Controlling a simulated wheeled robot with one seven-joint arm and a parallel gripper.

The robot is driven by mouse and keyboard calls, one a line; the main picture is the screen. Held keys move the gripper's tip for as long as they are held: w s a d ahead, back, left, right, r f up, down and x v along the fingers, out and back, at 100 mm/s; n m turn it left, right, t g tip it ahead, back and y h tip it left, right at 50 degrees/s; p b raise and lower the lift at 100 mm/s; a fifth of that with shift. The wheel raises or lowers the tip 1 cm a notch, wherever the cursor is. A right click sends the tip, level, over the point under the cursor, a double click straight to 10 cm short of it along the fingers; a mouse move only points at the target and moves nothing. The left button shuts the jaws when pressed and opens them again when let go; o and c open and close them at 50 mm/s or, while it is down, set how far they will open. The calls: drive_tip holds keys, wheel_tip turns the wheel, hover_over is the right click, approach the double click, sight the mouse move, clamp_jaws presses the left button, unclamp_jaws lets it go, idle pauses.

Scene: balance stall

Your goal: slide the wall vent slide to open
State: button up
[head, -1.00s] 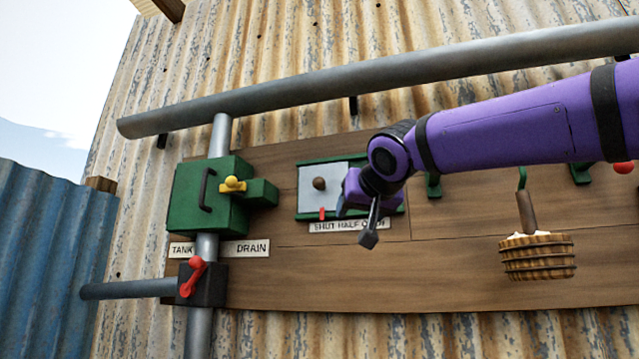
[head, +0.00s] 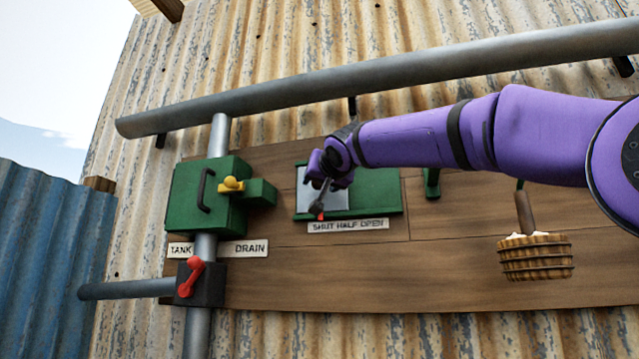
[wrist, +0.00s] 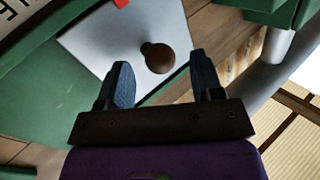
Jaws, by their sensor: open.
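The wall vent slide is a pale grey plate (head: 339,200) in a green frame (head: 378,193) on the plank board. It sits at the frame's left end, with its red pointer (head: 320,216) over the "SHUT" end of the label (head: 347,225). In the wrist view the plate (wrist: 100,45) bears a round brown knob (wrist: 157,58). My gripper (head: 318,203) is in front of the plate and hides the knob in the head view. In the wrist view my open gripper (wrist: 160,64) has one finger on each side of the knob, with gaps; the depth is unclear.
Left of the vent is a green box (head: 205,195) with a yellow handle (head: 231,185). Below it is a red valve lever (head: 190,277). A thick pipe (head: 380,80) runs above my arm. A wooden bucket (head: 536,258) hangs at right.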

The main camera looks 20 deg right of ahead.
drive_tip(key=shift+w, duration=0.8)
clamp_jaws()
drive_tip(key=s+d, duration=0.2)
drive_tip(key=d, duration=0.1)
drive_tip(key=s+d, duration=0.2)
drive_tip(key=d, duration=0.1)
drive_tip(key=s+d, duration=0.3)
drive_tip(key=d, duration=0.1)
drive_tip(key=shift+s, duration=0.1)
unclamp_jaws()
drive_tip(key=shift+s+d, duration=0.1)
drive_tip(key=shift+d, duration=0.1)
drive_tip(key=shift+a, duration=0.1)
